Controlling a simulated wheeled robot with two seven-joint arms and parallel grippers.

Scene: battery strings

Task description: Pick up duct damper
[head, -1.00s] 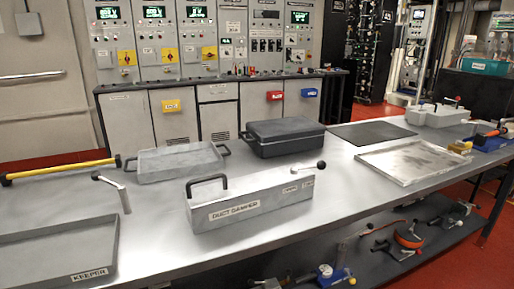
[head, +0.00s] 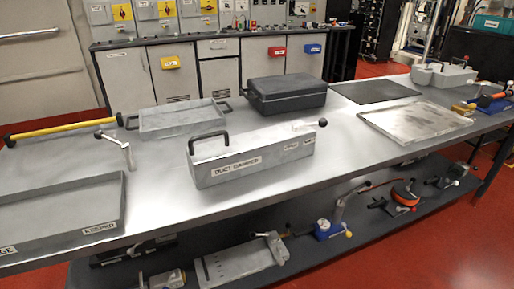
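The duct damper (head: 250,161) is a long grey metal box with a label reading "DUCT DAMPER" on its front face. It sits on the metal table in the middle of the head view. A black loop handle (head: 207,140) stands on its left end, and a small lever with a black ball knob (head: 322,123) sticks out at its right end. Neither of my grippers shows in the head view, and nothing touches the damper.
On the table (head: 165,205) stand a grey tray labelled KEEPER (head: 100,228), a crank handle (head: 117,146), a yellow bar (head: 60,130), a handled tray (head: 177,131), a black case (head: 286,93), a dark mat (head: 375,92) and a shallow metal tray (head: 416,136). Bare tabletop lies before the damper. Tools fill the lower shelf (head: 300,262).

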